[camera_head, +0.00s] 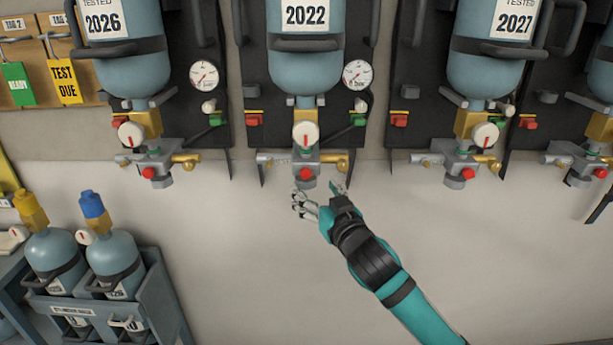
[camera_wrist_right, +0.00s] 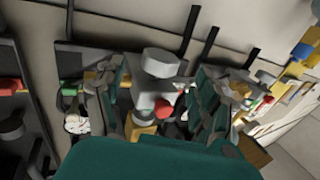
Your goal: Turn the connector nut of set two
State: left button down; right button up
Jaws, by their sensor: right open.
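The breathing set in the middle of the head view has a blue cylinder (camera_head: 296,75) with a tag reading 2022. I see no set number on it. At its lower end is a grey valve block with a red knob (camera_head: 304,173), and the round grey connector nut (camera_head: 307,184) is at the bottom. My right gripper (camera_head: 319,192) is open just below this nut, with its fingers spread to either side. In the right wrist view the connector nut (camera_wrist_right: 161,62) lies between the open fingers. I cannot tell whether they touch it. My left gripper is not in view.
Similar sets hang on both sides, tagged 2026 (camera_head: 131,65) and 2027 (camera_head: 486,65), with another at the right edge. Gauges and side fittings sit close around the valves. A blue rack (camera_head: 160,290) with small cylinders stands lower left. The wall below the sets is clear.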

aim_at(310, 185)
jog(key=x, duration=0.5)
jog(key=shift+w+a+p, duration=0.2)
jog(key=shift+w+p, duration=0.15)
jog(key=shift+c, duration=0.4)
